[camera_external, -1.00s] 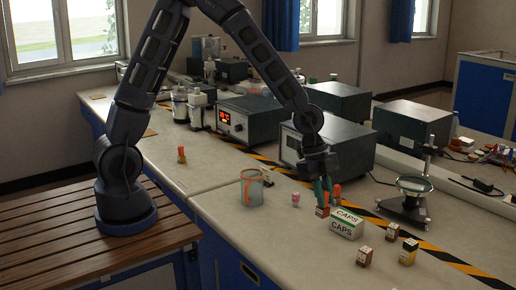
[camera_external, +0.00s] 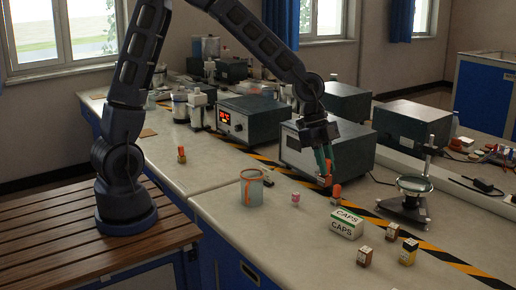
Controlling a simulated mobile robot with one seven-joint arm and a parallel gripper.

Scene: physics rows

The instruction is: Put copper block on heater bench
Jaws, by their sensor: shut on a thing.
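My gripper (camera_external: 324,169) has teal fingers pointing down and is in front of the dark instrument box in the middle of the bench. It is shut on a small reddish-brown thing (camera_external: 326,182), held above the bench. The thing is partly covered by the fingers and too small to identify surely as the copper block. I cannot tell which object is the heater bench; a box with a lit red display (camera_external: 245,118) stands to the left on the bench.
A white-green CAPS box (camera_external: 347,224), small brown bottles (camera_external: 364,256) and a yellow-labelled bottle (camera_external: 408,252) stand at front right. A grey beaker (camera_external: 252,188) and a pink vial (camera_external: 295,199) are left of the gripper. A stand with a round plate (camera_external: 411,186) is at right.

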